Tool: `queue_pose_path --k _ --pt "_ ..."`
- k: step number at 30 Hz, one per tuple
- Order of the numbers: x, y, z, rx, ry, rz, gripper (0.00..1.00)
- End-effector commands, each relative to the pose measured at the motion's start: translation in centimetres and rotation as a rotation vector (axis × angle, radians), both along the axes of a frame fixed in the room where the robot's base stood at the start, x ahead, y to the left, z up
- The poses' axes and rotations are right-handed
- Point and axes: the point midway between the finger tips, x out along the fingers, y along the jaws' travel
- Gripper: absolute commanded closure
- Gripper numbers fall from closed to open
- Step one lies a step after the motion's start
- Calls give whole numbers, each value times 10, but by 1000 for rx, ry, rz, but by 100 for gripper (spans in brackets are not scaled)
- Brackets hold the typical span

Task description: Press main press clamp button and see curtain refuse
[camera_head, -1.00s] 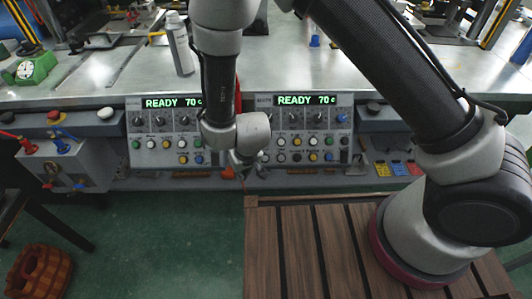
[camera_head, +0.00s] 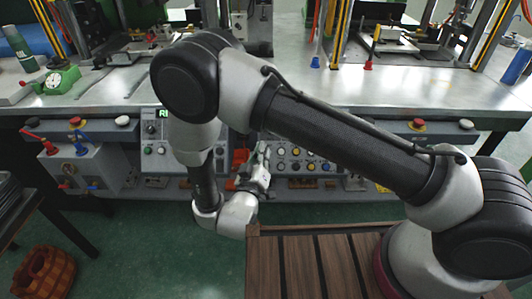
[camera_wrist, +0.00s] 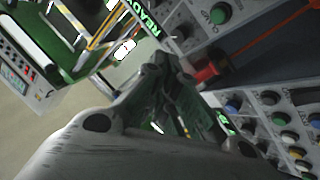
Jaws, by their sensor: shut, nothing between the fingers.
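My gripper (camera_head: 262,160) is shut and empty, in front of the control panels under the bench. In the wrist view my shut fingers (camera_wrist: 165,72) point toward a green READY display (camera_wrist: 143,15). A green button (camera_wrist: 220,13) sits on the panel beside them, with a label that seems to read CLAMP. Several more coloured buttons (camera_wrist: 288,137) show at lower right. I see no contact with any button. Yellow uprights (camera_head: 340,35) stand at the press.
A red part with an orange rod (camera_wrist: 205,72) is close beside my fingers. Red emergency stops (camera_head: 417,125) and black and white buttons line the bench front. A brown basket (camera_head: 42,275) is on the floor.

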Motion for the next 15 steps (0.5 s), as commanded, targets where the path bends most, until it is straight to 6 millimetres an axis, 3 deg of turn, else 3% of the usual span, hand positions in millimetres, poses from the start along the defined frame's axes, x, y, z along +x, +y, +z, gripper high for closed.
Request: queue_pose_path --k 8,15 --pt "1 0 -1 1 2 1 100" --pt "18 -1 -16 2 3 -1 100"
